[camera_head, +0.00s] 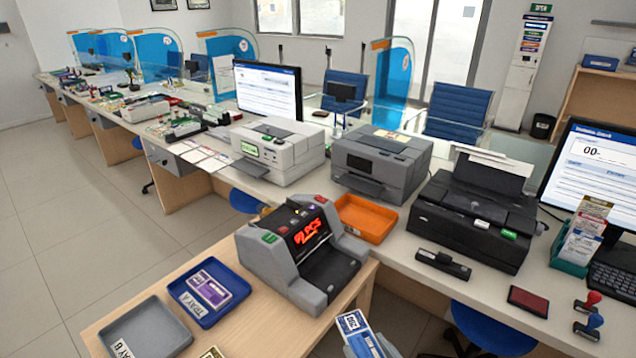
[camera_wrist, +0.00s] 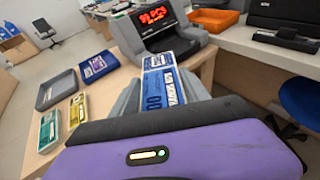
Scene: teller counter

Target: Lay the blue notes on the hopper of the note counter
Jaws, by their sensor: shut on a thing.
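The blue notes (camera_head: 358,332) are a strapped bundle at the bottom of the head view. My gripper (camera_head: 362,350) is shut on them there, mostly cut off by the frame edge. In the wrist view the blue notes (camera_wrist: 165,88) stick out forward between the two grey fingers. The note counter (camera_head: 268,254) is a grey machine with a red lit display, standing on the wooden side table. Its dark sloped bed (camera_head: 332,272) looks empty. The held notes are in front of the note counter (camera_wrist: 128,38), apart from it, in the wrist view.
A blue tray (camera_head: 186,300) holds purple notes (camera_head: 208,288). A grey tray (camera_head: 150,325) looks empty. Yellow notes (camera_wrist: 77,109) and green notes (camera_wrist: 48,130) lie on the table. An orange tray (camera_head: 366,214) and a black printer (camera_head: 470,225) stand on the counter behind.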

